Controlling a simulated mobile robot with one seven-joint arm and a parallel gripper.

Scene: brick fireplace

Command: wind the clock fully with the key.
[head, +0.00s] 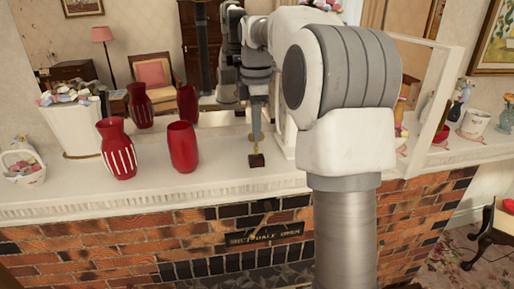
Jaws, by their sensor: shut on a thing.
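My arm stretches over the mantel and hides much of its middle. My gripper (257,97) points down beyond the arm, small and partly covered. It is shut on a thin upright piece, which I take for the key (256,124). Just below, a small dark brown block with a gold-coloured top (256,160) rests on the mantel; I cannot tell whether the key touches it. No clock face shows. A white upright shape (284,132) stands right of the gripper, mostly behind my arm; I cannot tell whether it is the clock.
Red vases (118,150) (183,147) stand on the white mantel (225,180) left of the gripper. A white basket (22,168) is at far left; small pots (474,124) are at right. A mirror behind reflects vases, armchair and arm. Bare mantel lies in front of the vases.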

